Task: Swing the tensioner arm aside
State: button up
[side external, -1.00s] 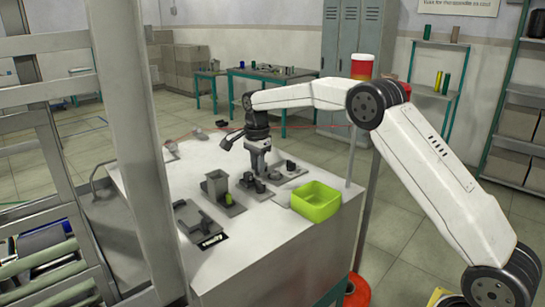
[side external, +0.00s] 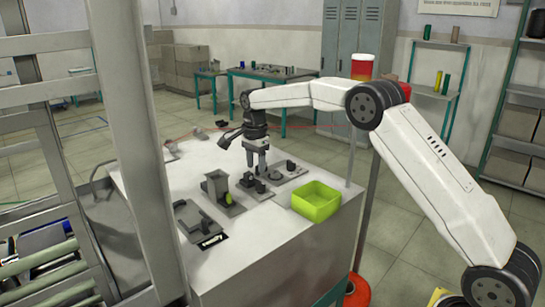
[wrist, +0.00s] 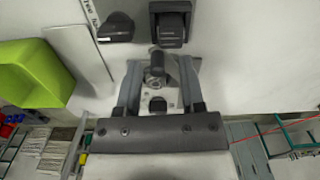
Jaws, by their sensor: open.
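My gripper (side external: 257,174) points down at the winding fixture on the white bench, its fingers apart. In the wrist view, my gripper (wrist: 160,82) has one finger on each side of a light metal plate. A dark, round-topped post (wrist: 157,65) stands between the fingers, with a clear gap on both sides. A dark round spot (wrist: 157,103) lies on the plate nearer the palm. I cannot tell which part is the tensioner arm; the gripper partly hides the fixture in the side view.
A green bin (side external: 316,200) stands on the bench at the right of the fixture. A grey hopper (side external: 217,184) and a flat dark fixture (side external: 194,219) lie toward the left. In the wrist view, a dark block (wrist: 171,25) sits just beyond the fingertips.

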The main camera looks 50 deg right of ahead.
jog(key=shift+r, duration=3.3)
jog(key=shift+s, duration=0.1)
jog(key=s+a+f+n, duration=0.1)
jog(key=s+f+n, duration=0.2)
jog(key=s+n, duration=0.7)
jog(key=s+f+n, duration=0.3)
jog(key=s+n, duration=0.1)
jog(key=s, duration=1.3)
jog(key=s+a+f+n+t, duration=0.2)
jog(key=s+a+f+n, duration=0.1)
jog(key=a+f, duration=0.3)
notch_tip(320, 180, down, 3)
jog(key=shift+s+a+r+n+t, duration=0.2)
jog(key=shift+a+n+t, duration=0.1)
jog(key=shift+a+n, duration=0.15)
